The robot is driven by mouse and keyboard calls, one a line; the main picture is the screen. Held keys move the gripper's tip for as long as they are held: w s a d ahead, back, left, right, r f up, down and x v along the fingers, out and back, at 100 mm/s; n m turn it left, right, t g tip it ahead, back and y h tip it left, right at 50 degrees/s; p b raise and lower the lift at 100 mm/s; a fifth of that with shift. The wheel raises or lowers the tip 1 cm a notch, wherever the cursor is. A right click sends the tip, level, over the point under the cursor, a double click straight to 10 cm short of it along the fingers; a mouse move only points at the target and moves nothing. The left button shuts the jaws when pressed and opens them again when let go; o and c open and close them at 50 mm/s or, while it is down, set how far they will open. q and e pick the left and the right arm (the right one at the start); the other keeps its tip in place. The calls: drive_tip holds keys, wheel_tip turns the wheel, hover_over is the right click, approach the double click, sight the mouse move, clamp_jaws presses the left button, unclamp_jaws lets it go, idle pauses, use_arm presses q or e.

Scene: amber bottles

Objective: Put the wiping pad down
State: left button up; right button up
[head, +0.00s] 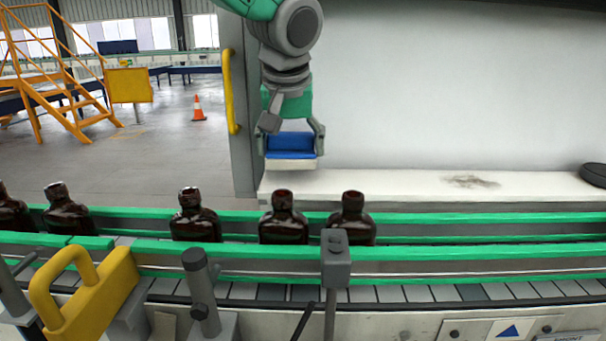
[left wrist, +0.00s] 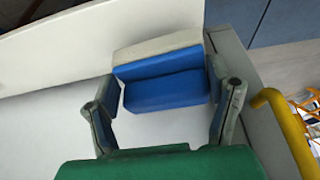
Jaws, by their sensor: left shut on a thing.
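The wiping pad (head: 291,146) is blue on top with a white lower layer. My left gripper (head: 290,138) is shut on it, one finger at each end. In the head view the pad hangs in front of the white panel, over or just above the left end of the white ledge (head: 400,185). I cannot tell whether it touches the ledge. The left wrist view also shows the pad (left wrist: 165,85) between the two fingers (left wrist: 165,100). A dark smudge (head: 470,181) marks the ledge to the right. My right gripper is not in view.
Several amber bottles (head: 283,218) stand on the conveyor between green rails (head: 450,252), in front of the ledge. A yellow handle (head: 231,92) is left of my gripper. A black round object (head: 594,174) sits at the ledge's right end.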

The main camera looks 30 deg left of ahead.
sight(302, 153)
use_arm(q)
drive_tip(key=shift+w+d, duration=0.1)
drive_tip(key=shift+w, duration=0.15)
drive_tip(key=shift+w+d+f, duration=0.3)
drive_tip(key=shift+f, duration=0.3)
drive_tip(key=shift+w+d+f, duration=0.25)
drive_tip(key=shift+f, duration=0.65)
drive_tip(key=shift+s+d, duration=0.1)
drive_tip(key=shift+s, duration=0.05)
drive_tip(key=o, duration=1.1)
drive_tip(key=shift+f, duration=0.1)
drive_tip(key=shift+o, duration=0.2)
drive_tip(key=shift+b, duration=0.3)
